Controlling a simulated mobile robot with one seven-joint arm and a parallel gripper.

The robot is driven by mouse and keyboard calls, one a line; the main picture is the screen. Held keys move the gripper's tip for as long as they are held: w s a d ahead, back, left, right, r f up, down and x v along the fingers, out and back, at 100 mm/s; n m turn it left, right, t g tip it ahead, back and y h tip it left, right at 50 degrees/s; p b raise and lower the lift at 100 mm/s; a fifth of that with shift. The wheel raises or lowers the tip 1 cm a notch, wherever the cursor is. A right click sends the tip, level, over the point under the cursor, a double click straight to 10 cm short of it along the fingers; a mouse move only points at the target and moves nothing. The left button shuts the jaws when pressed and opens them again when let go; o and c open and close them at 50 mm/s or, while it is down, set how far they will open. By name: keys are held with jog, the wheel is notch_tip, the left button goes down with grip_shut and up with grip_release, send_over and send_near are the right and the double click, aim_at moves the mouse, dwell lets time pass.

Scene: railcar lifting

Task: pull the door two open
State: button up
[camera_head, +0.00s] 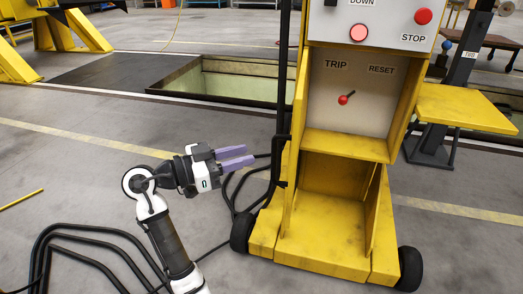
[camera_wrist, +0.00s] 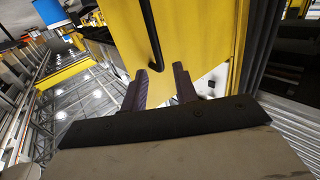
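A yellow wheeled control cabinet (camera_head: 340,145) stands right of centre in the head view. Its front shows an open recess marked TRIP and RESET with a red-knobbed lever (camera_head: 343,99), and an open lower compartment. A yellow panel (camera_head: 465,108) juts out from its right side; I cannot tell for sure which part is door two. My gripper (camera_head: 237,157) is left of the cabinet, its two purple fingers apart and pointing toward it. In the wrist view my gripper (camera_wrist: 160,82) is open and empty, facing a yellow surface (camera_wrist: 190,30) with a dark bent rod (camera_wrist: 151,35).
Black cables (camera_head: 90,245) run over the floor at lower left and beside the cabinet. A floor pit (camera_head: 230,82) lies behind. Yellow stands (camera_head: 60,30) are at the back left. A dark post (camera_head: 455,80) stands right of the cabinet.

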jog(key=shift+v, duration=2.75)
